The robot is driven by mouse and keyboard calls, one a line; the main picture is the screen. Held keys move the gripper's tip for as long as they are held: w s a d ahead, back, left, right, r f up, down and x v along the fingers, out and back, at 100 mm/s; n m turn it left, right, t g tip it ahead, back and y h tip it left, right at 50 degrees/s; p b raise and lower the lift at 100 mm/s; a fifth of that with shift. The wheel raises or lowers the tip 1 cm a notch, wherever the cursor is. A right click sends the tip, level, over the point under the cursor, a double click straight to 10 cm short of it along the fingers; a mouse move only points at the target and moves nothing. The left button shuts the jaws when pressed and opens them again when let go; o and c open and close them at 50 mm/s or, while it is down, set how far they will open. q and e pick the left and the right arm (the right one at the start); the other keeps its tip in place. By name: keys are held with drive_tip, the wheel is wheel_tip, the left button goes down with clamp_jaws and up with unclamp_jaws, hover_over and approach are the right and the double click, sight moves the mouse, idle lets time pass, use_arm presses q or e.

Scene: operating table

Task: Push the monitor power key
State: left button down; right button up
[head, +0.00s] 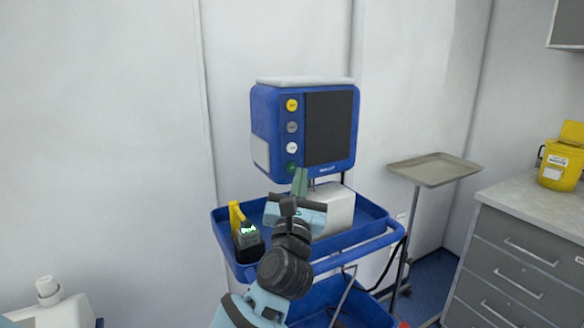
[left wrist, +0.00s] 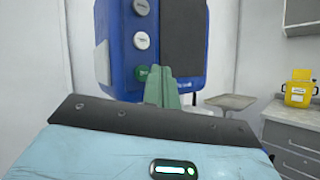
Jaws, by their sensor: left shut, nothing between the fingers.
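The monitor (head: 262,115) is a blue box with a white top and a dark, blank screen (head: 329,127). A column of round keys runs down the left of its front: yellow (head: 292,105), grey (head: 292,127), white (head: 292,148) and green (head: 291,168). Their labels are too small to read. My left gripper (head: 301,174) is shut and empty, its green fingers pointing up at the lower front, just right of the green key. In the left wrist view the fingertips (left wrist: 162,72) overlap the right side of the green key (left wrist: 141,73). I cannot tell whether they touch the monitor.
The monitor stands on a blue cart (head: 366,224) with a rail, above a white base (head: 338,208). A dark device with a yellow part (head: 247,238) sits at the cart's left. A metal tray stand (head: 434,170) and grey drawers (head: 520,243) are to the right.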

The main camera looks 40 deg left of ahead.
use_arm(q)
drive_tip(key=shift+s+d+p, duration=0.1)
drive_tip(key=shift+s+d, duration=0.25)
drive_tip(key=shift+d, duration=0.45)
drive_tip(key=shift+s+d+p, duration=0.15)
drive_tip(key=shift+s+d, duration=0.15)
drive_tip(key=shift+d, duration=0.45)
drive_tip(key=shift+s+d+p, duration=0.1)
drive_tip(key=shift+s+d, duration=0.25)
drive_tip(key=shift+d, duration=0.45)
drive_tip(key=s+d+f+m+g+h, duration=0.1)
drive_tip(key=s+d+f+m+h, duration=0.35)
drive_tip(key=f+m, duration=0.5)
drive_tip(key=s+d+f+m+h, duration=0.3)
drive_tip(key=s+f+m+h, duration=0.15)
drive_tip(key=f+m, duration=0.55)
drive_tip(key=s+d+f+m+g+h, duration=0.1)
drive_tip(key=s+d+f+m+h, duration=0.35)
drive_tip(key=f+m, duration=0.5)
drive_tip(key=s+f+m+g, duration=1.1)
drive_tip(key=s+f, duration=1.1)
drive_tip(key=s, duration=0.5)
drive_tip(key=shift+d+f+m, duration=0.2)
drive_tip(key=shift+f+m, duration=0.2)
drive_tip(key=shift+m, duration=0.1)
